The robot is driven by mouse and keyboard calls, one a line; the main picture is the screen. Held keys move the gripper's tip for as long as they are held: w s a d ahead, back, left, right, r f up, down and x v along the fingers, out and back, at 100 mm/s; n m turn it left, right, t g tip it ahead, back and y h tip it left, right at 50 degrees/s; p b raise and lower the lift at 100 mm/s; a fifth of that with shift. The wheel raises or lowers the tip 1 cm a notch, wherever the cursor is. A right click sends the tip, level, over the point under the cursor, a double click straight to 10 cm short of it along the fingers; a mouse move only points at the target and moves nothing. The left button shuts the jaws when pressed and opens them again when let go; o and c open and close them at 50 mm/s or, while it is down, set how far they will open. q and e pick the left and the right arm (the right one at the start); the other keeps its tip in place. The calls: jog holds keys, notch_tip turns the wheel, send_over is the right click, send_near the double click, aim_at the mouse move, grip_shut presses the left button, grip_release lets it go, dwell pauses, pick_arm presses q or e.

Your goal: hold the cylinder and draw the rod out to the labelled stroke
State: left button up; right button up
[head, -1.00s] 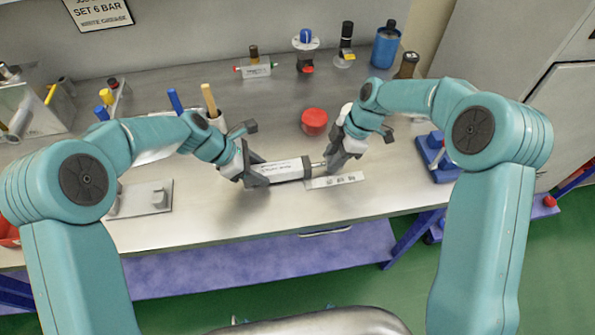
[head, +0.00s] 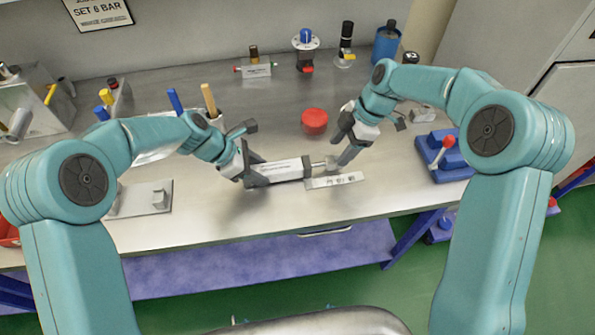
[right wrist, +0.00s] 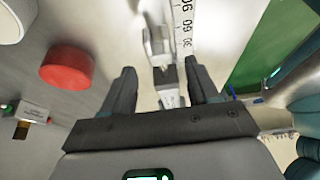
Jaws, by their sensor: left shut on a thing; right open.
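The cylinder (head: 285,170) is a pale, labelled tube with dark end caps, lying level just above the bench. My left gripper (head: 256,174) is shut on its left end. The thin rod (head: 316,165) comes out of the right end cap and carries a metal end piece (head: 331,163). My right gripper (head: 340,163) is at this end piece. In the right wrist view the right gripper (right wrist: 160,68) is open, with the metal end piece (right wrist: 161,50) between its fingers. A scale plate (head: 335,180) lies just in front of the rod; its numbers (right wrist: 186,25) show partly.
A red round thing (head: 315,120) stands behind the rod. A blue fixture (head: 440,165) with a red-knobbed lever is to the right. A grey plate (head: 145,198) lies at the left. The bench front (head: 250,225) is clear.

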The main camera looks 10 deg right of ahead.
jog(key=shift+v, duration=0.75)
jog(key=v, duration=1.2)
pick_arm(q)
jog(key=o, duration=1.1)
jog(key=shift+c, duration=0.2)
jog(key=v, duration=1.2)
